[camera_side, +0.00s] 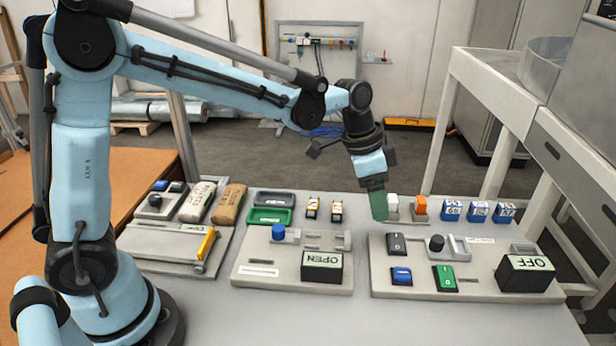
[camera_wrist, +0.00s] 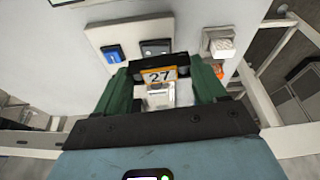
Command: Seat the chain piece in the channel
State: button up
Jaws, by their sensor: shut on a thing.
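My gripper (camera_side: 378,207) points down over the back left edge of the right board. Its green fingers (camera_wrist: 160,88) are closed on a small piece (camera_wrist: 158,76) with an orange-edged label reading 27, a black end and a pale part below. It may be the chain piece, but I cannot tell for sure. In the side view the fingers hide it. Similar yellow-and-white pieces (camera_side: 312,207) stand behind the middle board. I cannot tell which part is the channel; a grey metal bracket (camera_side: 458,248) sits on the right board and a slotted grey part (camera_side: 325,239) on the middle one.
The right board (camera_side: 480,283) carries black, blue and green switches and an OFF block (camera_side: 527,273). The middle board (camera_side: 262,250) carries a blue knob and an OPEN block (camera_side: 322,266). White, orange and blue blocks (camera_side: 479,212) stand behind. The table front is clear.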

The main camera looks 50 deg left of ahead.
jog(key=shift+s, duration=0.1)
dwell(0.3)
jog(key=s+a+f+n+y, duration=0.2)
jog(key=s+a+n+y, duration=0.4)
jog(key=n, duration=1.1)
jog(key=shift+h, duration=0.7)
jog(key=shift+s+d+f, duration=0.1)
jog(key=shift+s+f, duration=0.15)
jog(key=shift+f, duration=0.6)
jog(key=shift+s+d+f, duration=0.1)
jog(key=shift+s+f, duration=0.1)
jog(key=shift+f, duration=0.7)
jog(key=shift+s+d+f, duration=0.1)
jog(key=shift+s+f, duration=0.15)
jog(key=shift+f, duration=0.6)
jog(key=shift+s, duration=0.1)
jog(key=o, duration=1.2)
jog(key=shift+c, duration=0.2)
jog(key=c, duration=0.4)
jog(key=shift+o, duration=0.4)
jog(key=shift+d, duration=0.1)
